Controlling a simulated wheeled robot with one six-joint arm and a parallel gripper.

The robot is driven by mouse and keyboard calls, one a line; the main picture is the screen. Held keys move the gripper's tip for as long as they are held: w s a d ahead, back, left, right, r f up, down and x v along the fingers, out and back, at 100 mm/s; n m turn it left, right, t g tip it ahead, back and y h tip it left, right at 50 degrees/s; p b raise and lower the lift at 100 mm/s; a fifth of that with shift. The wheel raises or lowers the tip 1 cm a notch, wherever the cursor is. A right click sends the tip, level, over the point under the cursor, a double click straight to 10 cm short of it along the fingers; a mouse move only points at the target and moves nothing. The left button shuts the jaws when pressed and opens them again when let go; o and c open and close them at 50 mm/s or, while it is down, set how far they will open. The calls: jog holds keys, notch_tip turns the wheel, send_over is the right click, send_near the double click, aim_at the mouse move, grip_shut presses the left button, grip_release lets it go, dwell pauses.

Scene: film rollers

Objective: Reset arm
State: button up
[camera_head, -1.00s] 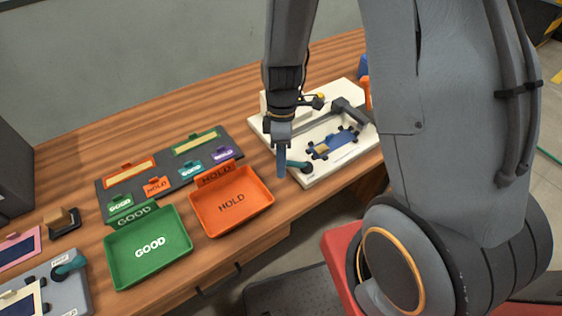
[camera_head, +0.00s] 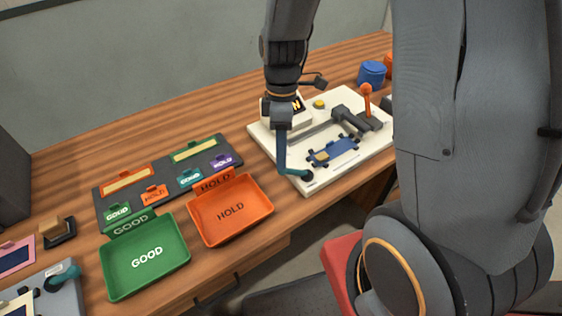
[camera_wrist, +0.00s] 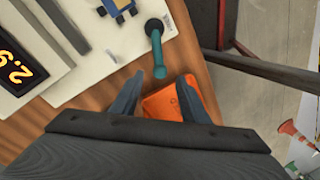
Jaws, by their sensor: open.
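My gripper (camera_head: 282,168) points down at the front left edge of the white fixture board (camera_head: 318,187). In the wrist view my gripper (camera_wrist: 160,98) has its two fingers spread with nothing held between them. A teal crank handle (camera_head: 297,173) on the board's corner lies close to the fingers. In the wrist view the teal handle (camera_wrist: 157,50) ends just beyond the gap between the fingertips, apart from them. The orange HOLD tray (camera_wrist: 175,98) shows below, between the fingers.
The orange HOLD tray (camera_head: 262,212) and green GOOD tray (camera_head: 183,262) sit on the wooden table, left of the board. A dark label panel (camera_head: 218,152) lies behind them. An orange lever (camera_head: 367,100) and blue container (camera_head: 372,73) stand at the right. Bare table lies behind.

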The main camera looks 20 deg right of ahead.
jog(key=shift+w+r, duration=0.1)
jog(key=shift+r, duration=0.45)
jog(key=shift+d+r+m, duration=0.3)
jog(key=shift+r+m, duration=0.1)
jog(key=shift+m, duration=0.3)
jog(key=s+d+r+m+t, duration=0.3)
jog(key=s+d+r+m, duration=0.1)
jog(key=m, duration=0.9)
jog(key=shift+s+r+h, duration=0.3)
jog(key=shift+s+r, duration=0.25)
jog(key=shift+s, duration=0.15)
